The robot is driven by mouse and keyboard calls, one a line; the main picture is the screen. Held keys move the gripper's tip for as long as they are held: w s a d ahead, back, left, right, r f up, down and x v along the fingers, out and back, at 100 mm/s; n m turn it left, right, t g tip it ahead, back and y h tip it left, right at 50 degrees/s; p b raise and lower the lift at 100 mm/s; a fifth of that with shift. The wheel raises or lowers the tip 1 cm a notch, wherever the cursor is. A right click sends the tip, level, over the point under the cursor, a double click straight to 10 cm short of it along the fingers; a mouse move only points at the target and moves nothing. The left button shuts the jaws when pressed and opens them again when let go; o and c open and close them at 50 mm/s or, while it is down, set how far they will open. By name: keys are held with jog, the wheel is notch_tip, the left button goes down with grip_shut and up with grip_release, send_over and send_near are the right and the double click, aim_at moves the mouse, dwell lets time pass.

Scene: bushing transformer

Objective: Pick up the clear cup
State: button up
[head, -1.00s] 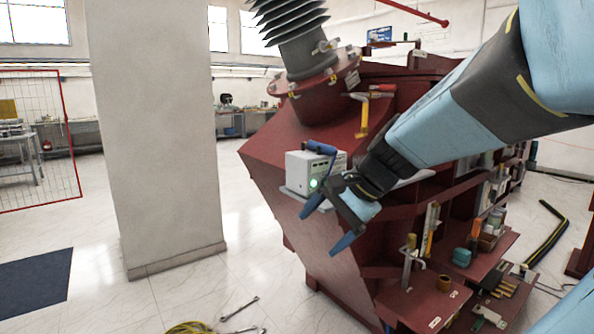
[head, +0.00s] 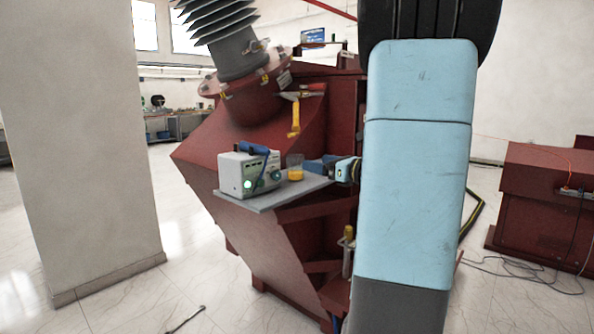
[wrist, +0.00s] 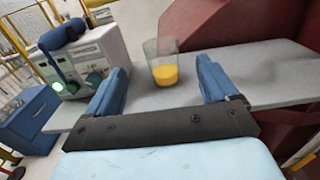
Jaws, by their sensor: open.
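The clear cup (head: 295,168) stands upright on a grey shelf (head: 268,198) on the side of the red transformer, with orange liquid in its lower part. In the wrist view the clear cup (wrist: 162,64) is just beyond my fingertips, between the lines of the two blue fingers. My gripper (wrist: 163,80) is open and empty, level with the shelf. In the head view my gripper (head: 325,166) is to the right of the cup, partly hidden by my arm. A gap shows between fingers and cup.
A white instrument box (head: 247,172) with a green light and a blue handle stands on the shelf left of the cup; it is also in the wrist view (wrist: 92,58). The red transformer body (wrist: 205,25) rises behind the shelf. The shelf right of the cup is bare.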

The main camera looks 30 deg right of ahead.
aim_at(290, 156)
jog(key=x, duration=0.7)
jog(key=shift+s, duration=0.1)
jog(key=shift+x, duration=2.65)
jog(key=shift+d, duration=0.1)
jog(key=c, duration=1.1)
jog(key=shift+c, duration=0.2)
jog(key=shift+r, duration=0.15)
